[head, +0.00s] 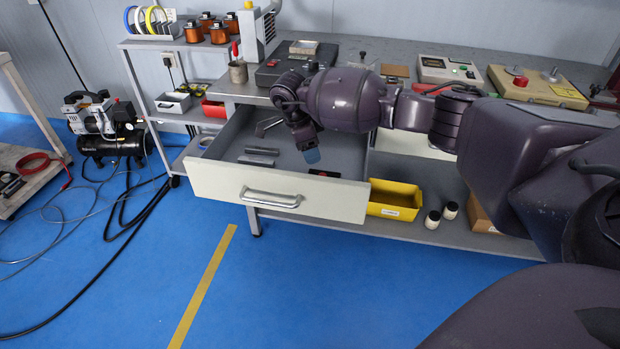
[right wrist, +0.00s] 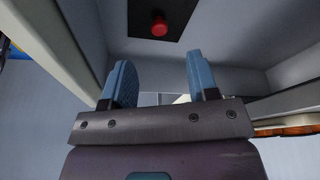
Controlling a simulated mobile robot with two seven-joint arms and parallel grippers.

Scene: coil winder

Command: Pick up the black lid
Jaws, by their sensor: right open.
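The black lid (right wrist: 142,27) is a flat dark square with a round red knob (right wrist: 159,25) in its middle. It lies on the floor of the open drawer (head: 225,184), at the top of the right wrist view. In the head view only a dark sliver of the lid (head: 324,174) shows above the drawer front. My right gripper (head: 311,154) is over the drawer, just behind the lid in the head view. In the right wrist view its blue fingers (right wrist: 159,68) are apart with nothing between them, and the knob is beyond their tips. My left gripper is not in view.
Grey metal pieces (head: 259,155) lie in the drawer left of my gripper. The drawer walls stand close around it. A yellow bin (head: 395,199) and two small jars (head: 441,215) are on the lower shelf. The workbench top (head: 345,47) carries several devices.

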